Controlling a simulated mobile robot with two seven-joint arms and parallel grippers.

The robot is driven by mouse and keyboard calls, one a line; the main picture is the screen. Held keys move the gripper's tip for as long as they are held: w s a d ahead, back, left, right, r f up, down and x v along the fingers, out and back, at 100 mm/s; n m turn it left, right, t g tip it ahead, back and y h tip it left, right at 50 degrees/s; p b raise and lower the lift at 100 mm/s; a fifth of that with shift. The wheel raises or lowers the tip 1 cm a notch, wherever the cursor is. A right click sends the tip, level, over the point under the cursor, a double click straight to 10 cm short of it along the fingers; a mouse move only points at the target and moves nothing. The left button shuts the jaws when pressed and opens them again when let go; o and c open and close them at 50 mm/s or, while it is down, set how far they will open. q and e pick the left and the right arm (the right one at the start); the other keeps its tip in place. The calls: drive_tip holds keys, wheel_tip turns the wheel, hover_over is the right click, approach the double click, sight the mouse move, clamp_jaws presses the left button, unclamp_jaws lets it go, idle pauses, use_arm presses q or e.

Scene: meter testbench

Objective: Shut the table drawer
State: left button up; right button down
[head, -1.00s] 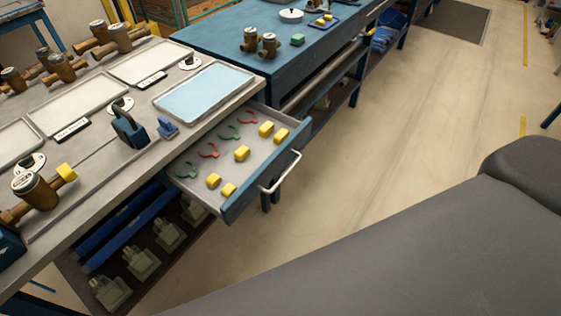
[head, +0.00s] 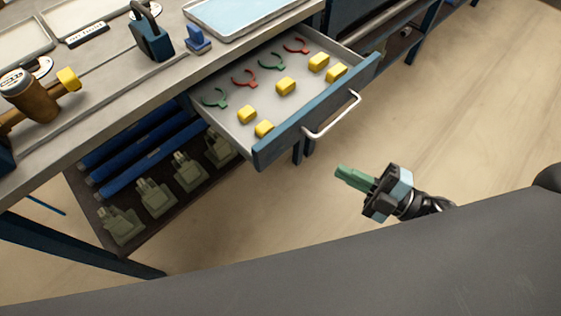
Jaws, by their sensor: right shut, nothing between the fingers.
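The table drawer (head: 315,116) stands pulled out from under the workbench, with a blue front and a pale bar handle (head: 333,115). Inside it lie several yellow blocks (head: 286,87) and several red and green clips (head: 244,78). My right gripper (head: 342,172) is in front of the drawer, below and to the right of the handle in the picture. Its green fingers are shut and empty, pointing left, and they are apart from the drawer. My left gripper is not in view.
The workbench top (head: 130,88) holds a brass meter (head: 30,95), a dark blue clamp-like tool (head: 150,35) and a tray (head: 235,30). A lower shelf carries several grey-green fittings (head: 155,197). The floor (head: 460,110) to the right is clear.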

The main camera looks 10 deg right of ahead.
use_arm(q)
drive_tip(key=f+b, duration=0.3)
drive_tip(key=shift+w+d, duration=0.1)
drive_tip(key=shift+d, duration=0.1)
use_arm(e)
drive_tip(key=n+g+y, duration=0.1)
drive_tip(key=n+g, duration=0.1)
drive_tip(key=n, duration=0.1)
drive_tip(key=n+g+y, duration=0.1)
drive_tip(key=n+g, duration=0.2)
drive_tip(key=n, duration=0.1)
drive_tip(key=r+n+g, duration=0.1)
drive_tip(key=n+g, duration=0.2)
drive_tip(key=shift+s+a+n+y, duration=0.25)
drive_tip(key=shift+s+n+y, duration=0.05)
drive_tip(key=shift+n+y, duration=0.1)
drive_tip(key=p, duration=0.2)
approach(262, 162)
drive_tip(key=s+a, duration=0.2)
drive_tip(key=a, duration=0.2)
drive_tip(key=w, duration=0.1)
drive_tip(key=w+a, duration=0.1)
drive_tip(key=w, duration=0.1)
drive_tip(key=shift+w+a, duration=0.2)
drive_tip(key=shift+a, duration=0.15)
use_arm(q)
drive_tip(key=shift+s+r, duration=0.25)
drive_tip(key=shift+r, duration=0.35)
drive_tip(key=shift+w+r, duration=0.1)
